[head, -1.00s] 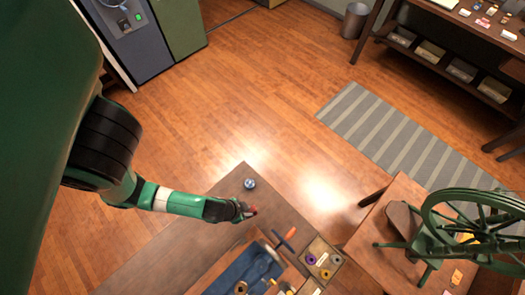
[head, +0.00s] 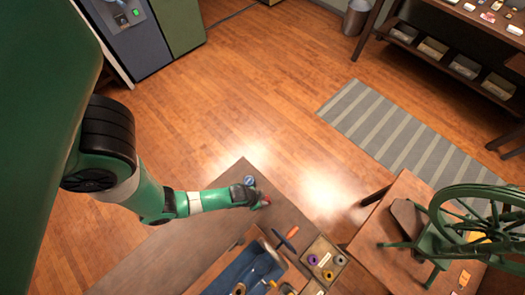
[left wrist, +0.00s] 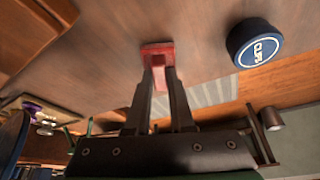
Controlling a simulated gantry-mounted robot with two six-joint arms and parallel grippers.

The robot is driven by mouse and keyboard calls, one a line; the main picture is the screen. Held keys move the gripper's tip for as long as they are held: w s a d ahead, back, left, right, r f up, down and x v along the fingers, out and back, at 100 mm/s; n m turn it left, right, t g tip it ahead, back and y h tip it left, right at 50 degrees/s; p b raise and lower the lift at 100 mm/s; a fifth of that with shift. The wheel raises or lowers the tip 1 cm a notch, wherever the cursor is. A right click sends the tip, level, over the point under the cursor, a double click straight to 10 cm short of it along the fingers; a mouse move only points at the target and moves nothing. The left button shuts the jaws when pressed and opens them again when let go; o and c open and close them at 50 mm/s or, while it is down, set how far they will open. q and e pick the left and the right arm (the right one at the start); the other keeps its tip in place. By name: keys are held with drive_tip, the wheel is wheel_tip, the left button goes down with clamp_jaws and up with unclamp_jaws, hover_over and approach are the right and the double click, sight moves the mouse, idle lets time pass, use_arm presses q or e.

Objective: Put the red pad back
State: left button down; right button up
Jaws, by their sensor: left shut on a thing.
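My left gripper (head: 261,202) is over the dark table near its far edge. In the left wrist view its two fingers (left wrist: 160,80) are shut on the small red pad (left wrist: 157,48) at their tips. In the head view the red pad (head: 267,200) shows as a small red spot at the gripper's end. I cannot tell whether the pad touches the table. A round blue tin with a white-lettered lid (left wrist: 255,43) stands beside it, apart from the fingers; in the head view the tin (head: 249,180) is just beyond the gripper. My right gripper is not in view.
A wooden box with a blue lining (head: 240,272) and a tool with an orange handle (head: 290,234) lie nearer on the table. A tray of coloured spools (head: 327,260) stands to the right. A green spinning wheel (head: 470,235) is on another table.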

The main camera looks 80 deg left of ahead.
use_arm(q)
drive_tip(key=c, duration=1.2)
unclamp_jaws()
drive_tip(key=shift+f, duration=0.15)
drive_tip(key=shift+c, duration=0.2)
drive_tip(key=o, duration=0.5)
drive_tip(key=shift+c, duration=0.2)
drive_tip(key=shift+r, duration=0.45)
drive_tip(key=p+v, duration=0.5)
drive_tip(key=v, duration=0.6)
drive_tip(key=shift+r, duration=0.25)
